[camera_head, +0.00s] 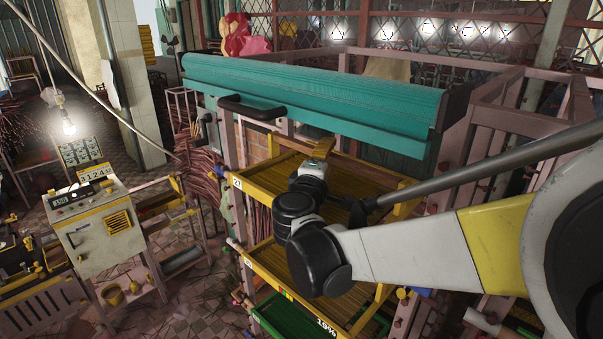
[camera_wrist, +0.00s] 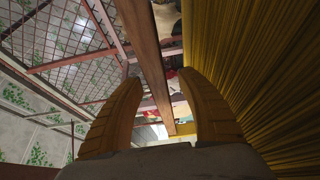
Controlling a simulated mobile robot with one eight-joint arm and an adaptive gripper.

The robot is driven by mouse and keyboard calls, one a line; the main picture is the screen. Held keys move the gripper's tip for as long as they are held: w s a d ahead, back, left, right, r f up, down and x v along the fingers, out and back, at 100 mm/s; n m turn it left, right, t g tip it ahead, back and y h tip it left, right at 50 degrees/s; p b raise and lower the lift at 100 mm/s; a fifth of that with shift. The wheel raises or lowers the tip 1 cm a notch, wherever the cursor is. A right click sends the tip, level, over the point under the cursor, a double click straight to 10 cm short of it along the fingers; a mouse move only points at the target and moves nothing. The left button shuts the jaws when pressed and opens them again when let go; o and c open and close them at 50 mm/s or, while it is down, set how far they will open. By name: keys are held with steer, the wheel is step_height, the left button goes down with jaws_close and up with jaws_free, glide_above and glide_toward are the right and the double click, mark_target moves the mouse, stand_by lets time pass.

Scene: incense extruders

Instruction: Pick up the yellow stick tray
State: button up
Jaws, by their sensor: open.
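Two yellow trays of thin sticks sit one above the other in a rack under a teal cover. The upper yellow stick tray (camera_head: 257,168) is partly hidden by my arm; the lower yellow stick tray (camera_head: 268,281) has a small coloured mark on its front rim. My gripper (camera_head: 322,148) is over the upper tray, near its far side. In the wrist view my gripper (camera_wrist: 160,82) has its two yellow fingers apart and empty. Yellow sticks (camera_wrist: 247,60) fill the right side, beside the right finger. A brown bar (camera_wrist: 148,50) runs between the fingers; I cannot tell whether it is the tray's rim.
The teal cover (camera_head: 300,95) with a black handle (camera_head: 252,107) hangs close above the upper tray. A green tray (camera_head: 283,318) lies below. Pinkish rack posts stand around. A control cabinet (camera_head: 100,228) stands at the left, with tiled floor between it and the rack.

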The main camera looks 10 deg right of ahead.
steer(key=shift+s, duration=0.2)
steer(key=shift+w, duration=0.1)
jaws_close()
steer(key=shift+r, duration=0.2)
steer(key=shift+r+b, duration=0.3)
steer(key=shift+r, duration=0.25)
step_height(320, 180, up, 2)
steer(key=shift+r, duration=0.1)
steer(key=s+a+b, duration=0.4)
steer(key=s+a, duration=0.6)
steer(key=a, duration=0.4)
steer(key=shift+s+a+b, duration=0.3)
steer(key=shift+s, duration=0.05)
